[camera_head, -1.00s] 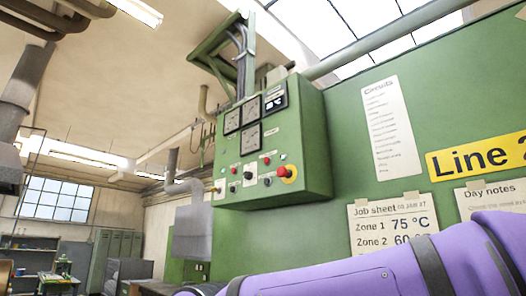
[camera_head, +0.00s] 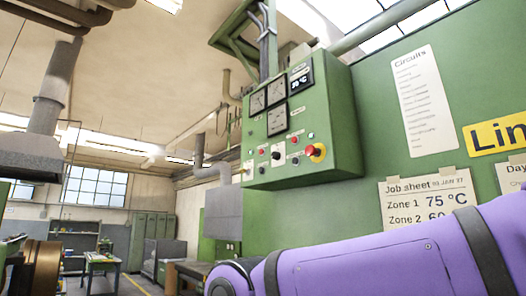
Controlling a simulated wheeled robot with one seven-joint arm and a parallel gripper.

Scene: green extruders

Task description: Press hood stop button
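A green control box (camera_head: 302,130) is mounted on the green machine wall, right of centre. The small labels are too small to read, so I cannot tell which control is the hood stop. My purple arm (camera_head: 370,262) crosses the lower right, below the box. My gripper is out of view.
A grey exhaust hood (camera_head: 40,155) hangs at the left, and a grey duct box (camera_head: 223,212) is left of the control box. A circuits list (camera_head: 424,100), a job sheet (camera_head: 428,200) and a yellow line sign (camera_head: 497,134) are on the green wall. Benches and lockers (camera_head: 152,235) stand behind.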

